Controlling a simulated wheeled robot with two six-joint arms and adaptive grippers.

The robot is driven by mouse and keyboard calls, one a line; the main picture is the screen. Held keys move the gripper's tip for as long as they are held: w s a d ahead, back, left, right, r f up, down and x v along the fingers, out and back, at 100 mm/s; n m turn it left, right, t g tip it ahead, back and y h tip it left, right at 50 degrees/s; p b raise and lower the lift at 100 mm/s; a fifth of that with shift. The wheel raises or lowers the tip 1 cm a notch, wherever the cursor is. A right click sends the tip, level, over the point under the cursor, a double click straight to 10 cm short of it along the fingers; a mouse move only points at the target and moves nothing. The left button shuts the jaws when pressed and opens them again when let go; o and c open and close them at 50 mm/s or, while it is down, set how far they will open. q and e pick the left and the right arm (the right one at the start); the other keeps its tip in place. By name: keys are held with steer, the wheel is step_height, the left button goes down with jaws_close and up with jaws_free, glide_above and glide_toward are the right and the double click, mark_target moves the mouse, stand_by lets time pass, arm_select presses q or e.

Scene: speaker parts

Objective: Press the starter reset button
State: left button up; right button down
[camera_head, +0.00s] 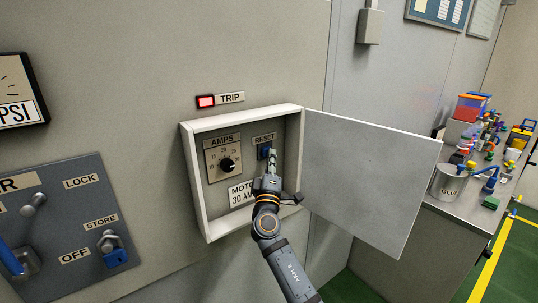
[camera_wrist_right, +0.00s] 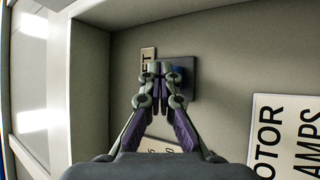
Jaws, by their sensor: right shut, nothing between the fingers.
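The reset button (camera_head: 264,149) is blue on a dark plate under a RESET label (camera_head: 264,138), inside the open wall box (camera_head: 190,170). My right gripper (camera_head: 272,155) is shut and empty, with its fingertips right at the button. In the right wrist view the gripper (camera_wrist_right: 163,72) points at the dark button plate (camera_wrist_right: 186,65) and covers most of the button. I cannot tell whether the tips touch or press it. The red TRIP lamp (camera_head: 205,101) above the box looks lit. My left gripper is not in view.
An AMPS dial (camera_head: 228,164) and a MOTOR label (camera_head: 241,193) sit beside the button. The box door (camera_head: 370,180) stands open to the right. A lever panel (camera_head: 60,245) is at left. A cluttered bench (camera_head: 450,205) stands at right.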

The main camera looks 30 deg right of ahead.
steer(key=shift+s, duration=0.55)
steer(key=shift+s, duration=0.1)
steer(key=s, duration=0.5)
steer(key=shift+s+d, duration=0.25)
steer(key=shift+s, duration=0.15)
stand_by(0.5)
